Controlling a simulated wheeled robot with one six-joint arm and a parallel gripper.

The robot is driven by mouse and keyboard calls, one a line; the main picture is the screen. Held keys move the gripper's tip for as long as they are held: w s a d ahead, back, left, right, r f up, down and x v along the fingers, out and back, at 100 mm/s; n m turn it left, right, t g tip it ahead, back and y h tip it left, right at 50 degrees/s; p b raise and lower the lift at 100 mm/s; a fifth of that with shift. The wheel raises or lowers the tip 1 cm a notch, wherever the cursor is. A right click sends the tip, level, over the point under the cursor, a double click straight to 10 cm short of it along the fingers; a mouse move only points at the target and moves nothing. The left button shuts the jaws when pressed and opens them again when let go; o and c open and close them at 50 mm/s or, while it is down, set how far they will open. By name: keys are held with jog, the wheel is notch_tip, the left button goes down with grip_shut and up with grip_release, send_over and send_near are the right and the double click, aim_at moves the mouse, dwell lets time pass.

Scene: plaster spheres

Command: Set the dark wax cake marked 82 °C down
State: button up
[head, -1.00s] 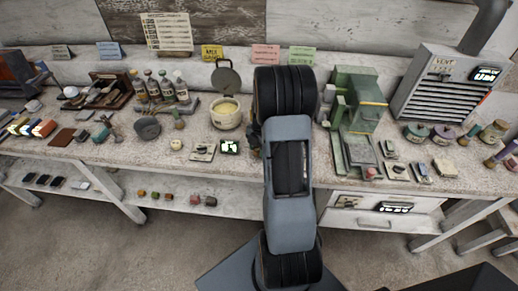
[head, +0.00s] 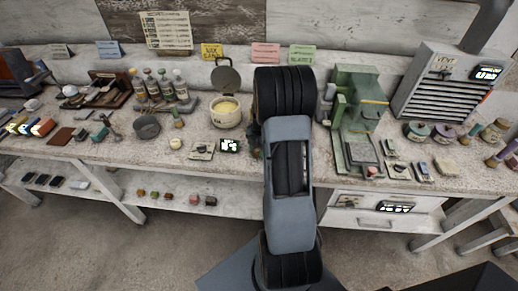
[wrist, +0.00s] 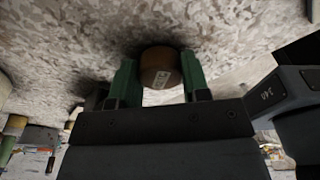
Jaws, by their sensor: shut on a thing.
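In the wrist view a dark brown, round wax cake (wrist: 161,62) with a small pale label sits between the two green fingers of my gripper (wrist: 158,72). The gripper is shut on it. The label's writing is too small to read. The cake is close to a speckled pale surface, with a dark shadow around it; I cannot tell whether it touches. In the head view my arm hides the gripper and the cake.
A green press (head: 358,108) stands close on the right. A vent box (head: 446,88) is farther right.

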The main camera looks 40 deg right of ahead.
jog(key=shift+f, duration=0.25)
jog(key=o, duration=1)
jog(key=shift+r, duration=0.15)
jog(key=shift+r+p, duration=1.05)
jog(key=shift+r, duration=0.85)
